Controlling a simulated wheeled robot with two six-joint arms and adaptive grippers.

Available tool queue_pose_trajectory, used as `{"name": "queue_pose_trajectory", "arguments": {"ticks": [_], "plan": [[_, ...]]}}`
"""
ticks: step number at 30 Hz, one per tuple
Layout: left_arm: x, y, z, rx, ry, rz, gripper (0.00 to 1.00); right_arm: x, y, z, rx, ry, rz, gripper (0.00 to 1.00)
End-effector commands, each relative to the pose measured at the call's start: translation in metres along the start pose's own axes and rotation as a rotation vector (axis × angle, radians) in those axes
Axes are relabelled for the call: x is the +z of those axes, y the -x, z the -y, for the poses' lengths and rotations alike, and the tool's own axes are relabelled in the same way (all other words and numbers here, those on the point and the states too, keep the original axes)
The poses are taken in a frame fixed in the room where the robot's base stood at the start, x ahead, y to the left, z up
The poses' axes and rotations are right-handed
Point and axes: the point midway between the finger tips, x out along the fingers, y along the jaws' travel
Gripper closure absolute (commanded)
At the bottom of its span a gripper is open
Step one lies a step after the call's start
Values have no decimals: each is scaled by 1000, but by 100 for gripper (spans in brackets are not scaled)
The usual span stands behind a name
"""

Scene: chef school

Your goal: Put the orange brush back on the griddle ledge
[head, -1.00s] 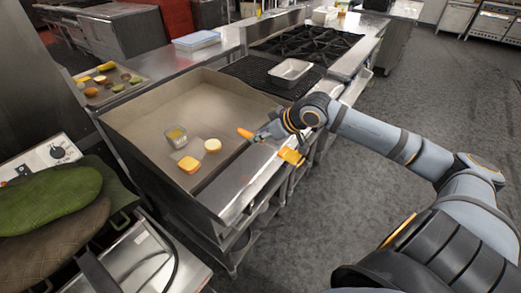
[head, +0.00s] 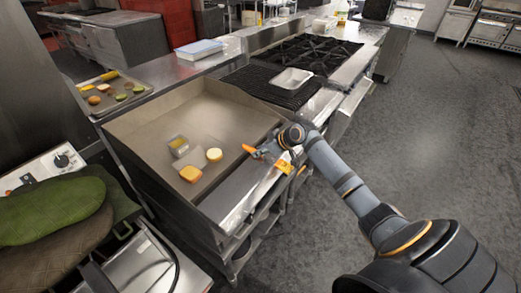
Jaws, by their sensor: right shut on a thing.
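The orange brush (head: 249,149) is held in my right gripper (head: 262,155), which is shut on it. One orange end sticks out to the left, and another orange patch shows below the wrist; whether that belongs to the brush I cannot tell. The griddle ledge (head: 230,200) is the bare steel strip along the griddle's front. The gripper is over the ledge's far part, near the griddle's front right corner. I cannot tell whether the brush touches the ledge. My left gripper is out of view.
The griddle plate (head: 225,115) bears a small metal container (head: 179,146), a pale round piece (head: 214,155) and a yellow-orange piece (head: 190,174). A metal pan (head: 292,80) sits beyond on the range. The floor at right is clear.

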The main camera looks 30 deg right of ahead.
Motion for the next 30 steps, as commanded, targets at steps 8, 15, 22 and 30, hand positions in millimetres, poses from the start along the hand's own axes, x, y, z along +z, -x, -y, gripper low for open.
{"name": "queue_pose_trajectory", "arguments": {"ticks": [8,15,22,30], "plan": [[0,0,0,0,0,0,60,2,-2,0,1,1,-1,100],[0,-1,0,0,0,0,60,4,-4,0,1,1,0,61],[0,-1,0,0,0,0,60,4,-3,0,1,1,0,56],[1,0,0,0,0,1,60,3,16,-3,8,6,1,56]]}}
